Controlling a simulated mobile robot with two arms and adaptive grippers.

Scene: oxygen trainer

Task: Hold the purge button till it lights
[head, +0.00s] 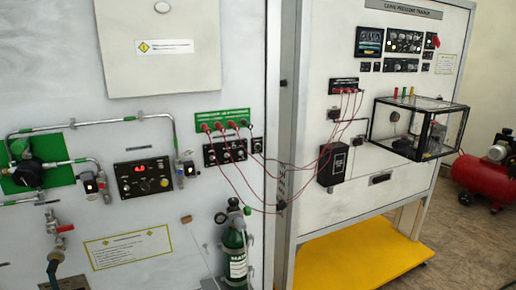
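A black control panel (145,177) is on the left board, between the green-backed regulator (29,174) and the panel with red leads. It has a lit red display (140,169) and several small knobs or buttons. One round yellowish button (164,182) sits at its right side. The labels are too small to read, so I cannot tell which control is the purge button or whether it is lit. Neither of my grippers shows in the head view.
A green cylinder (235,252) stands at the left board's lower right. Red leads (240,180) run across to the right board. A clear black-framed box (418,127) juts out there, above a yellow base (350,255). A red compressor (483,177) stands far right.

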